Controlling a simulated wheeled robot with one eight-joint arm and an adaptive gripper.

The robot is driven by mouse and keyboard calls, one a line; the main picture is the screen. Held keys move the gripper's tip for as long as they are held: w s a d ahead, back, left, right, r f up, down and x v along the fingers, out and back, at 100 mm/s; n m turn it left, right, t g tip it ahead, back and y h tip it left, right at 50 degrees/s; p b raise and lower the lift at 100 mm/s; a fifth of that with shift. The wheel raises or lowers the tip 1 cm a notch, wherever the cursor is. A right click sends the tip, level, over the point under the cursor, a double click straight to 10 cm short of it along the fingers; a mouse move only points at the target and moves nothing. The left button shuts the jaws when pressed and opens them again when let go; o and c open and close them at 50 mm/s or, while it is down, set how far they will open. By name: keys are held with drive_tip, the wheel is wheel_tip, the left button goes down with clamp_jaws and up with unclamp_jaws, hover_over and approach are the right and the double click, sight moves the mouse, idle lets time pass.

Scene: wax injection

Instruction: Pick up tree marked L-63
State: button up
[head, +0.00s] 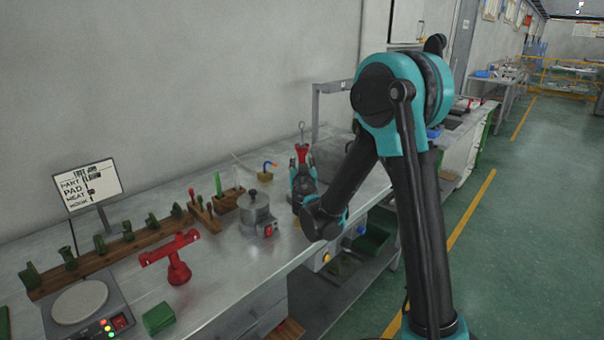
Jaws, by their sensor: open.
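My gripper (302,163) is over the metal bench (215,268), right of its middle, pointing away from the camera. It is open. A small red piece (303,152) with a metal hook or ring above it shows at the far end of the gripper. I cannot tell whether they touch. A red T-shaped piece (177,262) stands upright on the bench front, well left of the gripper. No L-63 mark is legible, so I cannot tell which piece is the tree with that mark.
A wooden rack (110,255) with several green pieces runs along the bench. A round-plated scale (82,303), a green block (158,318), a metal pot (256,215) and a sign (88,186) also stand there. Free bench lies between the red T-shaped piece and the pot.

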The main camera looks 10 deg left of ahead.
drive_tip(key=w, duration=0.3)
drive_tip(key=shift+w+a, duration=0.1)
drive_tip(key=shift+a, duration=0.15)
clamp_jaws()
